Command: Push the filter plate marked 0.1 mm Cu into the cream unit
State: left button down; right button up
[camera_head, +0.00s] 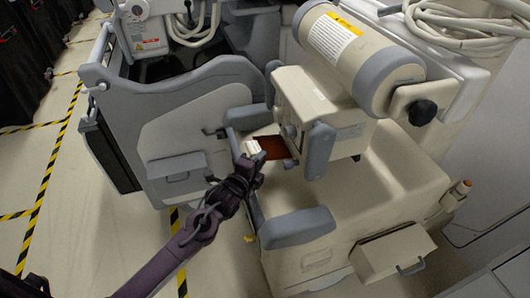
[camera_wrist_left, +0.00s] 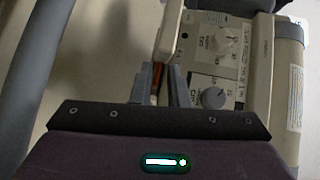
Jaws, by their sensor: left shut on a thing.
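The filter plate (camera_head: 272,148) is a thin reddish-brown sheet with a pale tab at its left end. It reaches to the left side of the cream unit (camera_head: 302,88); I cannot tell how far it is inside. Its marking is too small to read. My left gripper (camera_head: 250,163) is shut on the plate at its tab end. In the left wrist view a thin orange-brown strip of the plate (camera_wrist_left: 155,84) shows between the fingers, beside the unit's face with two dials (camera_wrist_left: 213,97). My right gripper is not in view.
A cream cylinder with a yellow label (camera_head: 345,48) sits above the unit. A grey-rimmed cart panel (camera_head: 190,130) stands left and behind. Grey bumpers (camera_head: 296,227) and an open drawer (camera_head: 393,252) are at the front.

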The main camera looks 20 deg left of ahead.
pick_arm(q)
jog(key=r+p+v, duration=0.1)
jog(key=p+v, duration=0.7)
jog(key=v, duration=0.4)
jog(key=shift+w+d+r, duration=0.15)
jog(key=shift+d+r, duration=0.15)
jog(key=shift+r, duration=0.05)
